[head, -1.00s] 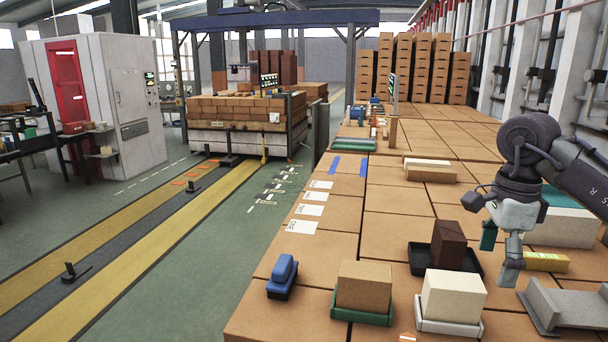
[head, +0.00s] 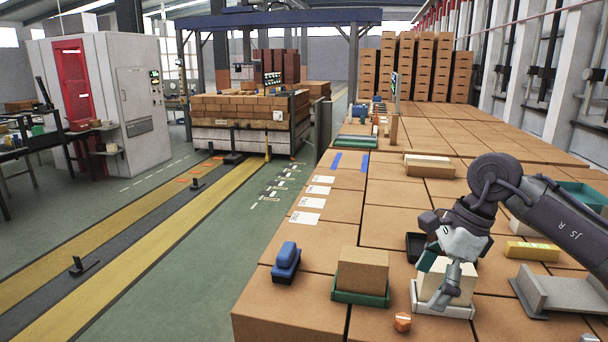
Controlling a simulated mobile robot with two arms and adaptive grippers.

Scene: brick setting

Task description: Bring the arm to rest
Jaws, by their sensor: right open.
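My right arm reaches in from the right edge of the head view. My right gripper (head: 438,277) is open and empty, pointing down in front of the cream block (head: 433,286), whose middle it partly hides. The cream block stands in a light grey tray (head: 428,309). I cannot tell whether the fingers touch the block. My left gripper is not in view.
A tan block in a green tray (head: 360,298) stands left of the gripper, with a blue tool (head: 286,262) beyond it. A small orange piece (head: 402,322) lies in front. A black tray (head: 414,247) is partly hidden behind the gripper. A grey channel (head: 565,294) and yellow block (head: 532,251) lie right.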

